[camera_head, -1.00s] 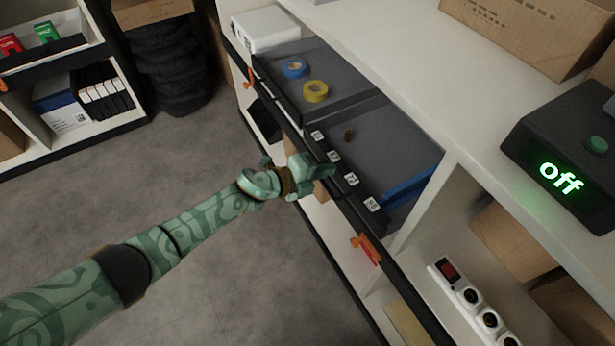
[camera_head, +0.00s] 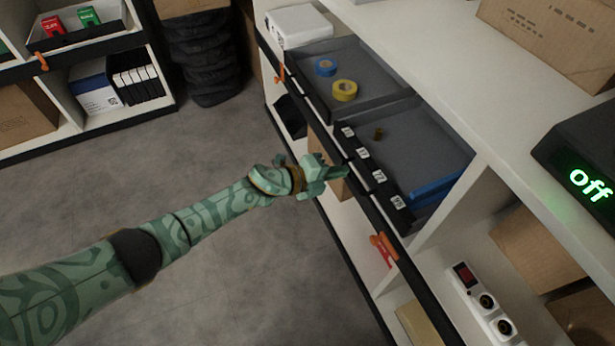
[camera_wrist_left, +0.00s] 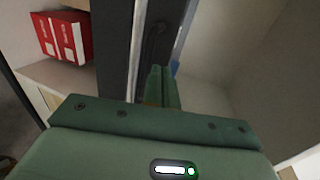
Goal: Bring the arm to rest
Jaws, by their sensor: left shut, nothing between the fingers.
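My left arm comes in from the left in the head view, green with a dark band. Its gripper (camera_head: 338,172) is shut and empty, just in front of the black front edge of the open drawer (camera_head: 401,112). I cannot tell whether it touches that edge. In the left wrist view the shut fingers (camera_wrist_left: 162,88) point away from the camera beside a dark upright edge. My right gripper is in neither view.
A dark box (camera_head: 585,165) showing "off" stands on the white top. Tyres (camera_head: 205,55) stand at the back. The grey floor (camera_head: 120,190) is clear.

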